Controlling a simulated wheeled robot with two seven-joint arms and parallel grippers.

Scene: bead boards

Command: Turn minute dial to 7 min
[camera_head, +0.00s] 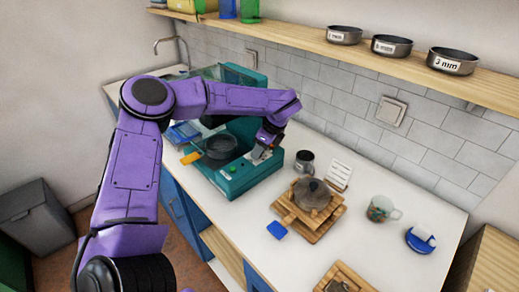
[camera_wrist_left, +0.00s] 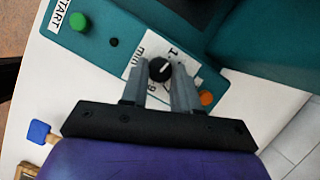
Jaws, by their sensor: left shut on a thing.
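The minute dial (camera_wrist_left: 159,69) is a black knob with a white pointer line on a white scale plate on the front of the teal machine (camera_head: 236,182). Only parts of the scale's print show, so I cannot read the setting. My left gripper (camera_wrist_left: 161,75) is shut on the dial, one grey finger on each side. In the head view, the left gripper (camera_head: 261,152) reaches down to the machine's right side and hides the dial. A green START button (camera_wrist_left: 79,22) and an orange button (camera_wrist_left: 206,98) sit on the same panel. My right gripper is not in view.
A dark pan (camera_head: 219,147) with an orange handle sits in the machine. To its right on the white counter (camera_head: 370,240) are a dark mug (camera_head: 305,161), a lidded pot (camera_head: 311,194) on wooden boards, a patterned mug (camera_head: 381,209) and a blue item (camera_head: 420,241).

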